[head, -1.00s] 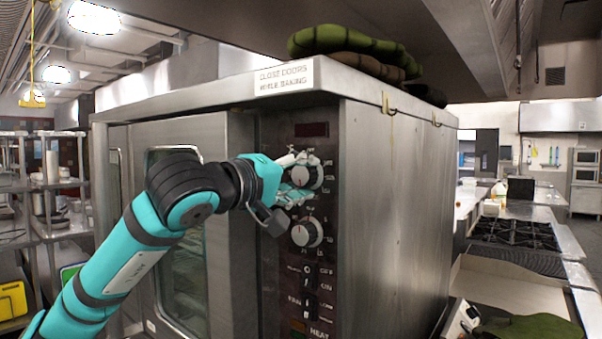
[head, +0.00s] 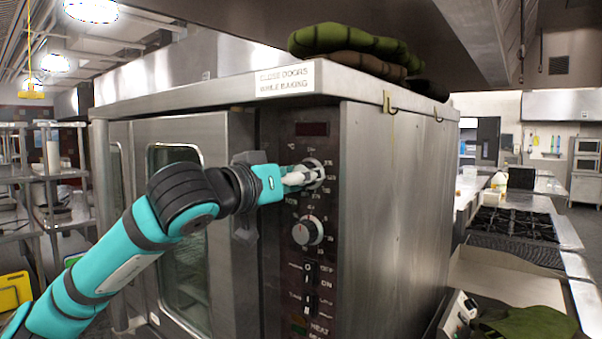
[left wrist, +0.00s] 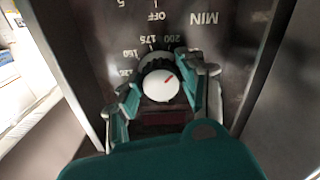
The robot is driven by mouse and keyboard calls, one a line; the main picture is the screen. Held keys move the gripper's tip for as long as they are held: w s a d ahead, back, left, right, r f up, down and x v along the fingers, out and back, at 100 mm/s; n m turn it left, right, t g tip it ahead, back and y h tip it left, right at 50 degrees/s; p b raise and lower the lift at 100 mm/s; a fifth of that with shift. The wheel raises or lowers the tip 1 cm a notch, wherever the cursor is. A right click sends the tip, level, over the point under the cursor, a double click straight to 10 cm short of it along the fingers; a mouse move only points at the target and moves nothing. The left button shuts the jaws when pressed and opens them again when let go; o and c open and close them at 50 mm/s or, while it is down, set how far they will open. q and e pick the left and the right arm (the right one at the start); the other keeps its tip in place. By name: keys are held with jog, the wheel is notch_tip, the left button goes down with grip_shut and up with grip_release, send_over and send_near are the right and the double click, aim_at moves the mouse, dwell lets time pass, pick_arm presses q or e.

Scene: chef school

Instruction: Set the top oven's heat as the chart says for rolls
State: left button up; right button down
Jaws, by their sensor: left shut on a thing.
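The oven (head: 395,200) stands ahead with its dark control panel (head: 275,130) on the front. The panel has an upper round knob (head: 317,170) ringed by numbers and a lower knob (head: 308,231). My left gripper (head: 302,176) is shut on the upper knob from the front. In the left wrist view, the fingers of my left gripper (left wrist: 166,98) lie on both sides of the white-faced upper knob (left wrist: 159,86). Its short red mark points up and right there. Numbers around 150, 175 and 200 show beyond it. No chart for rolls is seen. My right gripper is out of view.
A sign about closing doors (head: 284,80) is on the oven's top edge. Folded green cloths (head: 355,40) lie on top. Switches (head: 308,285) sit below the lower knob. A shelf rack (head: 45,190) is at left; a stove (head: 510,224) is at right.

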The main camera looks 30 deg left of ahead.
pick_arm(q)
jog(key=shift+f+m, duration=0.2)
jog(key=shift+m, duration=0.8)
jog(key=o, duration=1.2)
jog(key=shift+r, duration=0.1)
jog(key=shift+p, duration=0.3)
jog(key=shift+s+a, duration=0.15)
jog(key=shift+s, duration=1.85)
jog(key=shift+s+a, duration=0.15)
jog(key=shift+s, duration=1.8)
jog(key=shift+s+a, duration=0.15)
jog(key=shift+s, duration=1.85)
